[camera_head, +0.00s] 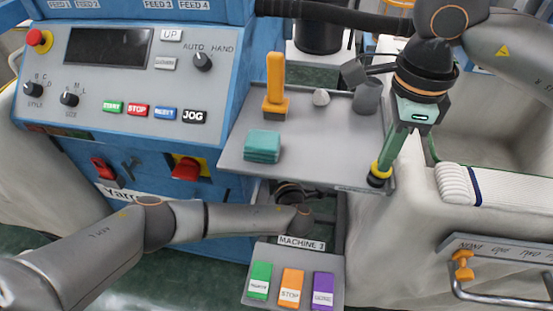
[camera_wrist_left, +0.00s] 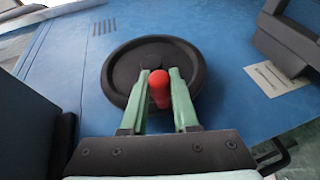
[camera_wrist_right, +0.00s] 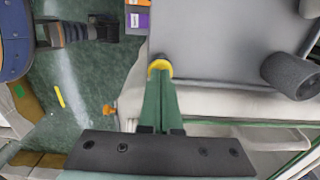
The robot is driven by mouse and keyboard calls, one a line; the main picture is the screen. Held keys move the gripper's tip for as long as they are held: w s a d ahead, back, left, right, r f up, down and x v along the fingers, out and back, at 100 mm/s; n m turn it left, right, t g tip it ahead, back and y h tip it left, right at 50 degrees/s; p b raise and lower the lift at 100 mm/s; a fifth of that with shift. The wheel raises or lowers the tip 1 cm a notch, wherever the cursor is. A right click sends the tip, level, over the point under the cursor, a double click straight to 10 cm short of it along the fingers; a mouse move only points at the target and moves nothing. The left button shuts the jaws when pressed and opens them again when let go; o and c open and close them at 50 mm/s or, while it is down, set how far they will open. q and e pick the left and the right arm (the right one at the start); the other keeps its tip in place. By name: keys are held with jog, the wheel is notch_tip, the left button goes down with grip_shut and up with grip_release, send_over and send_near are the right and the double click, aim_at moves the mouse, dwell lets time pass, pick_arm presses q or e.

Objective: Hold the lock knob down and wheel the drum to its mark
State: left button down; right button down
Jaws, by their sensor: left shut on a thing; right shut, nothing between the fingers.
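A black handwheel (camera_wrist_left: 120,70) with a red handle (camera_wrist_left: 159,90) stands against a blue panel in the left wrist view. My left gripper (camera_wrist_left: 159,74) is shut on the red handle. In the head view the grey shelf hides the wheel and most of that gripper. The lock knob (camera_head: 379,175), black with a yellow ring, is at the right front corner of the shelf. My right gripper (camera_head: 386,163) is shut and empty, its fingertips pointing down onto the knob. The knob's yellow ring (camera_wrist_right: 160,67) shows at the fingertips in the right wrist view. No drum mark is readable.
The grey shelf (camera_head: 325,165) carries a teal cloth stack (camera_head: 262,146), an orange upright tool (camera_head: 275,85), a white lump (camera_head: 321,97) and a grey cup (camera_head: 367,97). Below is a panel with green, orange and purple tags (camera_head: 322,290). A control panel (camera_head: 130,80) is at left.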

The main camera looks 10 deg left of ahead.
pick_arm(q)
jog(key=shift+f, duration=0.15)
pick_arm(e)
jog(key=shift+s+f, duration=0.15)
jog(key=shift+f, duration=0.15)
pick_arm(q)
jog(key=shift+f+t, duration=0.1)
jog(key=shift+t, duration=0.2)
jog(key=c, duration=0.7)
grip_release()
jog(key=shift+s, duration=0.1)
jog(key=v, duration=1.2)
jog(key=shift+d, duration=0.1)
